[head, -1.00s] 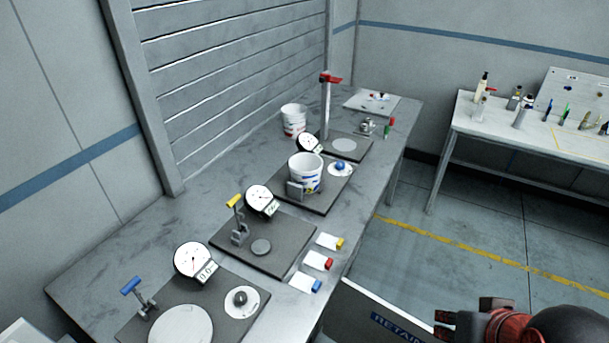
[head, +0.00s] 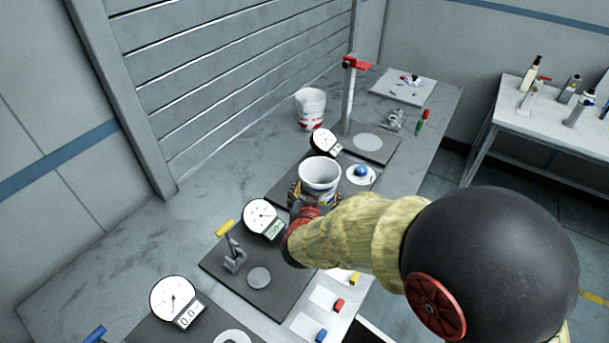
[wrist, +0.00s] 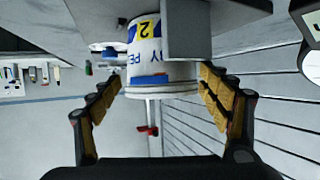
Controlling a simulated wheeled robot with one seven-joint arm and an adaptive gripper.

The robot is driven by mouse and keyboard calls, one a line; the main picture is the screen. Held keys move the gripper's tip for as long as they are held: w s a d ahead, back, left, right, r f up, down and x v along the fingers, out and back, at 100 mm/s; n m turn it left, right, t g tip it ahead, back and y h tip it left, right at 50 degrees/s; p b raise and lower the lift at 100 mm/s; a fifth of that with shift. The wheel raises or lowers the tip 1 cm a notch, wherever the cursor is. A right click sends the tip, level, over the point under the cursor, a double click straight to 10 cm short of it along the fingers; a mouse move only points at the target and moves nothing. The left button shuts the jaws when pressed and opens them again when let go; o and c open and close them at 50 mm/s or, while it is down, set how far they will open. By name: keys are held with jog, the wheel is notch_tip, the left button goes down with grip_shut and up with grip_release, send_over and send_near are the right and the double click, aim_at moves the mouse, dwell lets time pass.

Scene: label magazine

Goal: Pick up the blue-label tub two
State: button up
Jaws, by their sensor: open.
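The white tub (head: 320,178) stands upright on a dark plate in the middle of the bench. The wrist view, which is upside down, shows the tub (wrist: 163,55) with a blue stripe, blue letters and a yellow patch reading 2. My gripper (wrist: 160,78) is open, with its yellow-padded fingers on either side of the tub near its rim. I see small gaps between fingers and tub, and no clear grip. In the head view my gripper (head: 303,203) is at the tub's near side and hides its lower part.
A grey block (wrist: 202,30) stands close against the tub. Another white tub with red marks (head: 310,108) stands behind. A dial gauge (head: 263,216), a yellow-handled clamp (head: 232,250) and a red-topped post (head: 350,95) are nearby. A blue knob (head: 361,171) sits right of the tub.

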aim_at(321, 174)
jog(key=o, duration=0.5)
jog(key=shift+b+x, duration=0.5)
jog(key=shift+x, duration=0.95)
jog(key=b+x, duration=0.2)
jog(key=x, duration=0.2)
jog(key=shift+w+f, duration=0.2)
jog(key=shift+f, duration=0.05)
jog(key=shift+w, duration=0.4)
jog(key=shift+r, duration=0.1)
jog(key=shift+c, duration=1.1)
jog(key=c, duration=0.7)
